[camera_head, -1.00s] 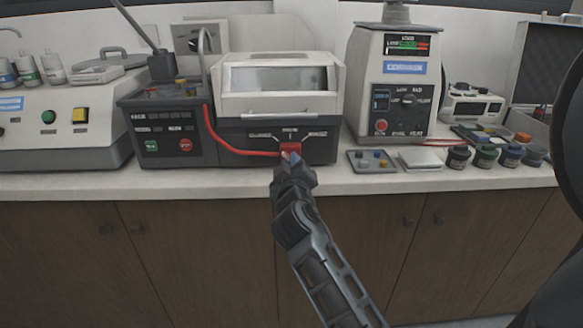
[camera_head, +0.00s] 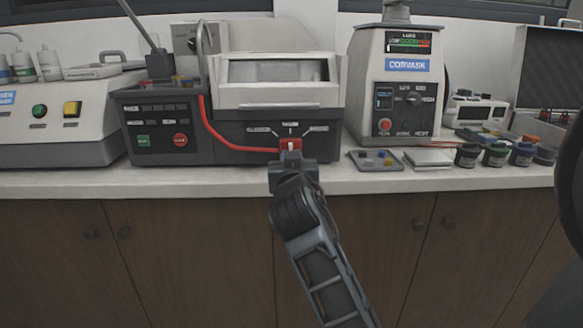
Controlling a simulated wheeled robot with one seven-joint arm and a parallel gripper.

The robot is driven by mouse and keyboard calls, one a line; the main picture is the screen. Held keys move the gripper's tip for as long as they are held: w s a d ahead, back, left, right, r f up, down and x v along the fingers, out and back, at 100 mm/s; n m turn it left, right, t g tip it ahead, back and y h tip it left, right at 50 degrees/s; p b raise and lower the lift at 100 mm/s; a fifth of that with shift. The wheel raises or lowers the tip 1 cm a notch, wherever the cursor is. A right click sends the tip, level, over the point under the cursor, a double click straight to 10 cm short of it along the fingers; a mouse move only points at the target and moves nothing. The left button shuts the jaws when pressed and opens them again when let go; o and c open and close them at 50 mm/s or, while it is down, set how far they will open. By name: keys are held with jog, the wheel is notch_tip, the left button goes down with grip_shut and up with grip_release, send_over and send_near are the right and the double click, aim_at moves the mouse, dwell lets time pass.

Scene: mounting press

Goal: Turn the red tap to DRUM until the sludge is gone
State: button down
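The red tap (camera_head: 291,144) sits low on the dark front of the white machine with a clear window (camera_head: 278,72). Three small labels fan out above the tap, too small to read. A white mark on the tap points roughly straight up, toward the middle label. My gripper (camera_head: 291,157) is right at the tap, just below and in front of it. Its fingers are hidden behind its own body, so I cannot tell whether they grip the tap. A red hose (camera_head: 222,139) runs from the upper left to the tap. I cannot make out sludge through the window.
A control box with a green and a red button (camera_head: 180,140) stands left of the tap. To the right are a white CORVASK unit (camera_head: 402,68), a small tray (camera_head: 366,166) and several dark jars (camera_head: 496,154).

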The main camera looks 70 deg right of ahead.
jog(key=shift+m, duration=0.3)
jog(key=c, duration=1)
grip_release()
jog(key=shift+c, duration=0.2)
jog(key=v, duration=0.8)
jog(key=shift+b, duration=0.4)
jog(key=shift+f, duration=0.1)
